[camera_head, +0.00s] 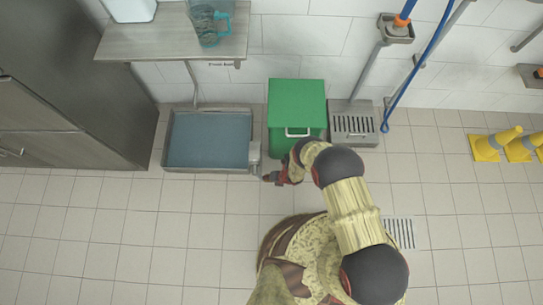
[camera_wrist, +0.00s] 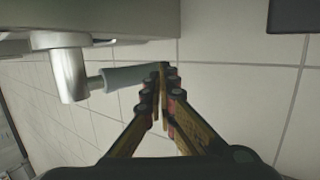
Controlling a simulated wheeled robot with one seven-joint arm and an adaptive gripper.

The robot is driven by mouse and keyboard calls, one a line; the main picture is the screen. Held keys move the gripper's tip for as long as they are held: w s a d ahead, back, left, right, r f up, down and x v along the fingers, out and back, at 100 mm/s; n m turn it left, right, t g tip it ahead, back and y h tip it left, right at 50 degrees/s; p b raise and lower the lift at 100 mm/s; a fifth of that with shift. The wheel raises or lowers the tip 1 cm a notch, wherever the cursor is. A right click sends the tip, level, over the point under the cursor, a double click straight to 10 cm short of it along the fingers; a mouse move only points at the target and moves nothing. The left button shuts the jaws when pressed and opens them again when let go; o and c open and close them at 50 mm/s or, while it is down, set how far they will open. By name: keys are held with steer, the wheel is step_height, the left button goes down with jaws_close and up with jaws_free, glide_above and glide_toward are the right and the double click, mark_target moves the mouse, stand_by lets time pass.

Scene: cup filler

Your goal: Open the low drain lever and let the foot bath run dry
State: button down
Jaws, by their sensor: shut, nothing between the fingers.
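The foot bath (camera_head: 166,150) is a low metal basin on the floor, with blue-grey water showing in the head view. A grey fitting (camera_head: 254,155) sits at its right end. In the wrist view a metal drain valve (camera_wrist: 68,75) hangs below the bath's rim, and its grey lever (camera_wrist: 130,77) sticks out sideways to the right. My gripper (camera_wrist: 162,68) is shut and empty, its fingertips at the lever's free end. I cannot tell whether they touch. In the head view my gripper (camera_head: 271,177) is low, just right of the bath's front corner.
A green bin (camera_head: 297,100) stands close behind my gripper, with a floor grate box (camera_head: 353,124) to its right. A metal cabinet (camera_head: 70,80) is left of the bath, and a shelf (camera_head: 170,45) is above it. The front-left floor is clear.

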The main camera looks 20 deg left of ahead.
steer(key=shift+a+f+b, duration=0.3)
steer(key=shift+a+b, duration=0.05)
steer(key=shift+b, duration=0.1)
stand_by(0.5)
steer(key=d+r+p, duration=0.2)
steer(key=d, duration=1.1)
steer(key=shift+w+d+r, duration=0.15)
steer(key=shift+d+r, duration=0.15)
steer(key=shift+r, duration=0.1)
